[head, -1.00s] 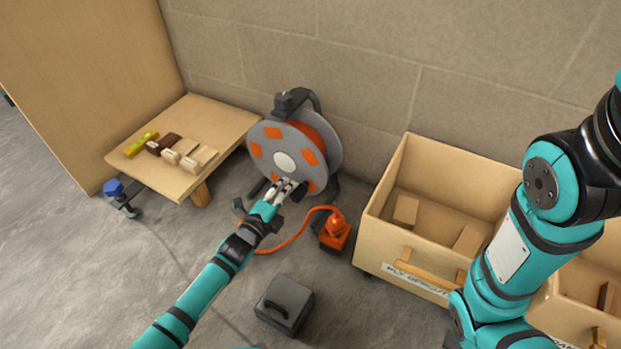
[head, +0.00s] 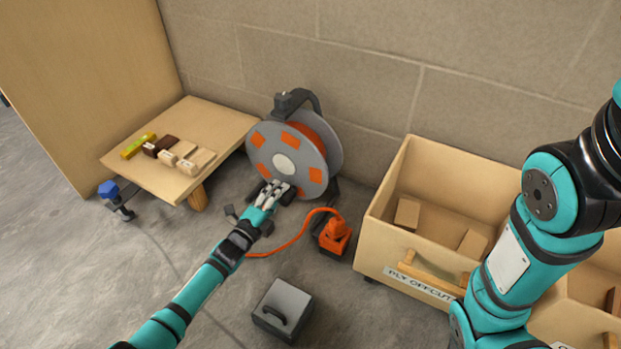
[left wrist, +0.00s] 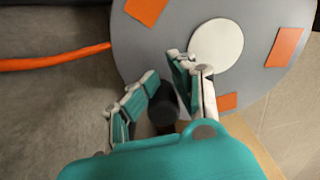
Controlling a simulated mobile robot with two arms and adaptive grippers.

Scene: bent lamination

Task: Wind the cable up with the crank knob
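The cable reel (head: 285,165) stands on the floor against the wall, a grey disc with orange patches and a white hub. The dark crank knob (left wrist: 163,108) sits low on the disc face, between the fingers of my left gripper (head: 272,190). In the left wrist view the fingers (left wrist: 158,88) close around the knob from both sides, partly hiding it. The orange cable (head: 288,243) curves over the floor to an orange plug block (head: 335,235); it also shows in the left wrist view (left wrist: 55,62). My right gripper is out of view.
A low wooden table (head: 150,180) with small blocks and a blue-handled clamp (head: 110,190) stands left. An offcut crate (head: 372,240) stands right. A grey case (head: 283,308) lies on the floor in front, with bare concrete around it.

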